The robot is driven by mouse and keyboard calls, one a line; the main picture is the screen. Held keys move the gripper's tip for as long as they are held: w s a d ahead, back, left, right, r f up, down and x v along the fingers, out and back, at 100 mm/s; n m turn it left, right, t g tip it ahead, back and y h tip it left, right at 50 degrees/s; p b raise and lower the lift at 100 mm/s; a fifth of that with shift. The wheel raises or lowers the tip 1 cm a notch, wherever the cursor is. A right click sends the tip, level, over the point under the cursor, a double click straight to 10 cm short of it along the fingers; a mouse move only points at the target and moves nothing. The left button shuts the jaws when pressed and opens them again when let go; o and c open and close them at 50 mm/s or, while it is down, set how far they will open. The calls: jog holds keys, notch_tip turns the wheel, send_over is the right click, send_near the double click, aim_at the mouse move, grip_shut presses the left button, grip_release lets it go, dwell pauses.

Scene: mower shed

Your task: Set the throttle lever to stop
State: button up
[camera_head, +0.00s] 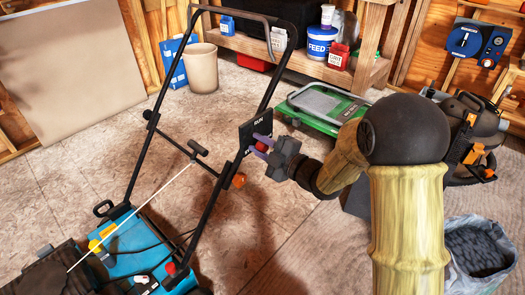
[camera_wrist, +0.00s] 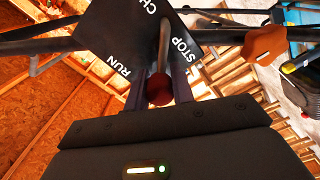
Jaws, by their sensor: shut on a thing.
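The throttle plate (camera_head: 258,130) is a dark panel on the right handle bar of the blue mower (camera_head: 150,240). In the wrist view the plate (camera_wrist: 125,45) reads RUN at left, STOP at right and CH, partly cut off, at the top. The throttle lever has a dark red knob (camera_wrist: 159,90), which also shows in the head view (camera_head: 263,146). My gripper (camera_head: 260,145) is shut on the knob, with a finger on each side. The lever's shaft crosses the plate just left of the STOP lettering; its exact setting is hard to tell.
An orange knob (camera_head: 239,180) sits low on the same bar, near my gripper. The mower's black handle (camera_head: 170,70) rises around the plate. A beige bucket (camera_head: 201,68) stands farther back. Open floor lies left of the mower.

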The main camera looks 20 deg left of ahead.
jog(key=shift+s+f+n+b, duration=0.25)
jog(key=shift+f+n+b, duration=0.2)
jog(key=shift+n+b, duration=0.25)
jog(key=o, duration=1)
jog(key=shift+r, duration=0.1)
jog(key=shift+s+d+r, duration=0.1)
jog(key=shift+s+d, duration=0.05)
jog(key=shift+d, duration=0.35)
jog(key=p+v, duration=0.3)
jog(key=v, duration=1.3)
jog(key=shift+p, duration=0.35)
jog(key=shift+d, duration=0.1)
